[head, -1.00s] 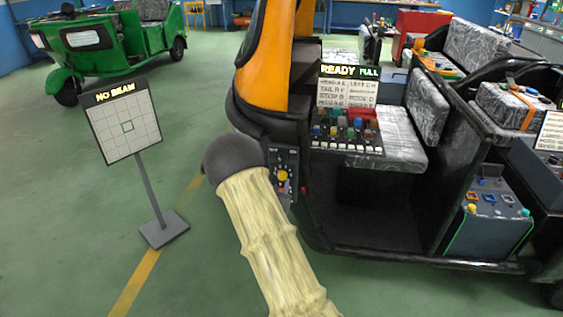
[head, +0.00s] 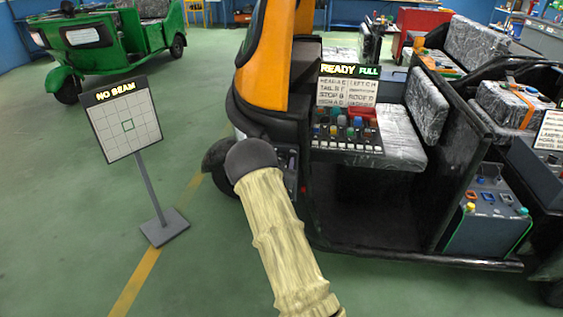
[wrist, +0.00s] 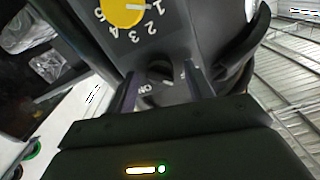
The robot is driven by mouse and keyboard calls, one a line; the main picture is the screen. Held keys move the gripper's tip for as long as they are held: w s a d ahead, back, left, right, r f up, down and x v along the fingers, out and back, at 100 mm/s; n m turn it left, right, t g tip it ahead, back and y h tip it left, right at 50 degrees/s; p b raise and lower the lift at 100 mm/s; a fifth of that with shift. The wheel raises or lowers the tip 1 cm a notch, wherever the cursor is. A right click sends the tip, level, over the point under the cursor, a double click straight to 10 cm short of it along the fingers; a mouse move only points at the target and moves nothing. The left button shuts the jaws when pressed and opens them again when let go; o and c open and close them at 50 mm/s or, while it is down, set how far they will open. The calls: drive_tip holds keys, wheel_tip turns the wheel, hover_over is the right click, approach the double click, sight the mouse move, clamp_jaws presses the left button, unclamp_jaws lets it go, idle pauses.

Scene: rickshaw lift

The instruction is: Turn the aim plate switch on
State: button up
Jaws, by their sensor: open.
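In the wrist view a small dark rotary switch (wrist: 160,71) sits on a grey panel (wrist: 180,28), with an upside-down "ON" label beside it. My gripper (wrist: 161,80) is open, its two fingers on either side of the switch; contact cannot be told. A yellow dial (wrist: 122,9) with numbers is just beyond the switch. In the head view my forearm and its dark end cover most of this panel at the rickshaw's front, and my fingers are hidden. The aim plate (head: 125,120) stands at left on a post and reads "NO BEAM".
A console (head: 347,132) with coloured buttons and a "READY FULL" sign is on the rickshaw (head: 370,205), right of my arm. The rickshaw's orange front post (head: 265,45) rises behind my arm. A green vehicle (head: 95,45) stands far left. The floor around the aim plate is clear.

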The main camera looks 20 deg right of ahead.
drive_tip(key=shift+c, duration=0.4)
drive_tip(key=c, duration=0.9)
drive_tip(key=shift+f+m+b, duration=0.15)
drive_tip(key=shift+m+b, duration=0.25)
drive_tip(key=shift+b, duration=0.25)
drive_tip(key=m+b, duration=1.7)
drive_tip(key=b, duration=0.6)
drive_tip(key=shift+f, duration=0.1)
